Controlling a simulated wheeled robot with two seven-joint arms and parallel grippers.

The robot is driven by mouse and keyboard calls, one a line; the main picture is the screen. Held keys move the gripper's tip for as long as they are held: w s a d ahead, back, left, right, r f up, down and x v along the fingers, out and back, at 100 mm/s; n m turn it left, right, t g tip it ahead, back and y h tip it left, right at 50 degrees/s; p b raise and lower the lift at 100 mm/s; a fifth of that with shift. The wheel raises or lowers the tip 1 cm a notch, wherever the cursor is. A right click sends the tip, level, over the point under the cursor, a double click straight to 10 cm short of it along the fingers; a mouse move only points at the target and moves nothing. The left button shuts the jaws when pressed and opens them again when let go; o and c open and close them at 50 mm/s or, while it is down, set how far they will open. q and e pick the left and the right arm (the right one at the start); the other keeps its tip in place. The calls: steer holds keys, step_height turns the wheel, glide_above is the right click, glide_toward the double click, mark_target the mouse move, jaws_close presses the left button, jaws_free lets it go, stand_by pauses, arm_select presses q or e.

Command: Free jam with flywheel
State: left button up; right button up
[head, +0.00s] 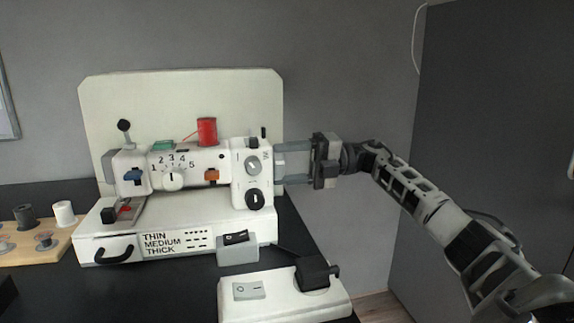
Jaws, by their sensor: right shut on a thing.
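A white sewing machine (200,190) stands on a dark table, with a numbered dial (173,179) on its front and a red thread spool (207,132) on top. The flywheel (292,162) is at the machine's right end, mostly hidden by my right gripper's fingers. My right gripper (291,163) reaches in from the right and is shut on the flywheel. The needle area (125,209) is at the machine's left end, where a small red patch shows. I cannot make out a jam there. My left gripper is not in view.
A wooden board (48,252) with several spools lies at the left. A grey switch box (237,252) and a white base with a switch and black block (285,305) stand in front. A pale panel (180,95) rises behind the machine. The table's right edge runs below my right arm.

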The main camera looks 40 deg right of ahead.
steer(key=o, duration=1)
steer(key=p+v, duration=0.1)
steer(key=v, duration=1.5)
